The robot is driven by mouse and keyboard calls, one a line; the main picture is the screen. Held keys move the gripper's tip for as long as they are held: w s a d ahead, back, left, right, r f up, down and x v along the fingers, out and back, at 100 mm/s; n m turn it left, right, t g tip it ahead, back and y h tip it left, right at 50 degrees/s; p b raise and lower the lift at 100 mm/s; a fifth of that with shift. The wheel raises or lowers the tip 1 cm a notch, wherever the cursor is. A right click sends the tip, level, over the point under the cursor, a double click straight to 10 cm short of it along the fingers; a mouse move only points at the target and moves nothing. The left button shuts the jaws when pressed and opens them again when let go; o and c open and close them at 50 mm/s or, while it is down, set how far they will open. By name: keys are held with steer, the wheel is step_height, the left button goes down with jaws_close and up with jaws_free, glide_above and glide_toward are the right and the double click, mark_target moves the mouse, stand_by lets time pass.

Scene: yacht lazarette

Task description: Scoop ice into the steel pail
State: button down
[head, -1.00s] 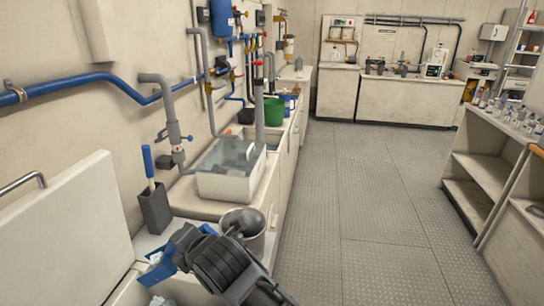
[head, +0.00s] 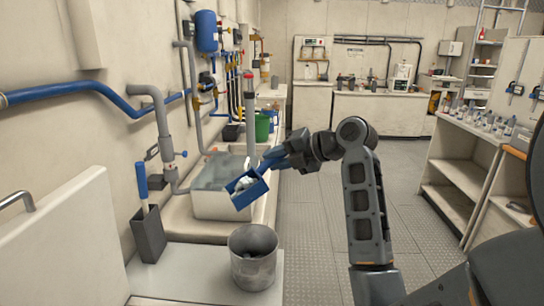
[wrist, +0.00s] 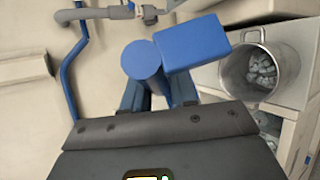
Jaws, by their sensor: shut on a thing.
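My gripper (head: 280,157) is shut on the handle of a blue scoop (head: 257,190), raised above the counter. White lumps of ice (head: 244,184) show in the scoop's mouth. The steel pail (head: 243,273) stands upright on the counter, below the scoop and nearer the camera; the scoop is apart from it. In the wrist view the back of the scoop (wrist: 195,43) and its round handle end (wrist: 142,60) hide the scoop's load. The pail (wrist: 287,82) is to the right there, with icy lumps (wrist: 262,70) inside.
A grey holder (head: 150,236) with a blue-handled tool (head: 142,183) stands left of the pail. A white basin (head: 212,206) is behind it. A raised white lid (head: 65,240) fills the lower left. Pipes run along the wall. The floor to the right (head: 315,240) is clear.

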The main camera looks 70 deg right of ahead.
mark_target(256, 181)
steer(key=shift+s+d+r, duration=0.55)
steer(key=shift+s+d, duration=0.05)
steer(key=shift+s, duration=0.2)
steer(key=shift+a+f+n+g+b, duration=0.55)
steer(key=shift+f+b, duration=1.35)
steer(key=shift+f, duration=1.9)
steer(key=w+a+n+g+h+p, duration=0.1)
steer(key=w+a+r+n+g+h+p, duration=0.1)
steer(key=w+a, duration=0.1)
steer(key=w+a+n+g+h+p, duration=0.1)
steer(key=w, duration=0.1)
steer(key=shift+a+r+g, duration=0.35)
steer(key=shift+r, duration=0.05)
steer(key=s+d+r+m+t+y, duration=0.2)
steer(key=s+d+m+t+y, duration=0.1)
steer(key=s+d+t, duration=0.1)
steer(key=shift+s+d+r+t, duration=0.2)
steer(key=shift+s+d+t, duration=0.15)
steer(key=shift+d, duration=0.4)
